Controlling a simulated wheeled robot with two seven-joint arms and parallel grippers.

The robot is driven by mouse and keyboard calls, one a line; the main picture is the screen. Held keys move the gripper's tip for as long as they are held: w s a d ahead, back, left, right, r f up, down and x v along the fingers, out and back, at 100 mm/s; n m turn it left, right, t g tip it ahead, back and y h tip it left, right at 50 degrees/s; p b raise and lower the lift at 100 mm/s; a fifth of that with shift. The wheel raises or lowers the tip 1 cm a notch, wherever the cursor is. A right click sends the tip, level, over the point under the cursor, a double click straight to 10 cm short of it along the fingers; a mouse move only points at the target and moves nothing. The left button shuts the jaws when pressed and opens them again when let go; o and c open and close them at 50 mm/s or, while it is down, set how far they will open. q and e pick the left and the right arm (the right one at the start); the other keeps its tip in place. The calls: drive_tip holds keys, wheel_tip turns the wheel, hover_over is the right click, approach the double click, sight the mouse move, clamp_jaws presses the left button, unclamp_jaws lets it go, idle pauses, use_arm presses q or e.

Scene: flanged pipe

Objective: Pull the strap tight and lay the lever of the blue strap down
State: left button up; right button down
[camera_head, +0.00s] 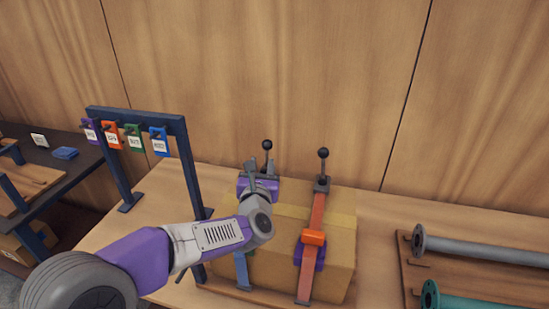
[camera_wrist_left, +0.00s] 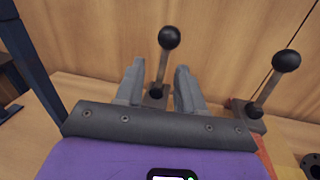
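The blue strap (camera_head: 242,271) runs down the front of a cardboard box (camera_head: 272,268) on the table. Most of its upper part is hidden behind my left arm and gripper. Its lever, with a black ball knob (camera_head: 267,145), stands upright at the back of the box; the knob also shows in the left wrist view (camera_wrist_left: 169,38). My left gripper (camera_head: 262,168) is over the box at this lever. In the left wrist view its two fingers (camera_wrist_left: 160,88) are apart, with the lever's rod between them and gaps on both sides. My right gripper is in neither view.
An orange strap (camera_head: 316,214) with its own upright lever (camera_head: 323,165) is close on the right. A dark blue frame (camera_head: 189,165) with hanging coloured tags stands left. Flanged pipes (camera_head: 480,252) lie on a board at right. A wooden wall is behind.

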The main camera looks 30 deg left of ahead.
sight(266, 159)
use_arm(q)
drive_tip(key=shift+w+f+b, duration=0.55)
drive_tip(key=shift+w+f, duration=0.2)
drive_tip(key=shift+f, duration=0.35)
drive_tip(key=shift+w+a+r, duration=0.1)
drive_tip(key=shift+w+a, duration=0.2)
drive_tip(key=shift+w, duration=0.3)
drive_tip(key=shift+x, duration=3.05)
clamp_jaws()
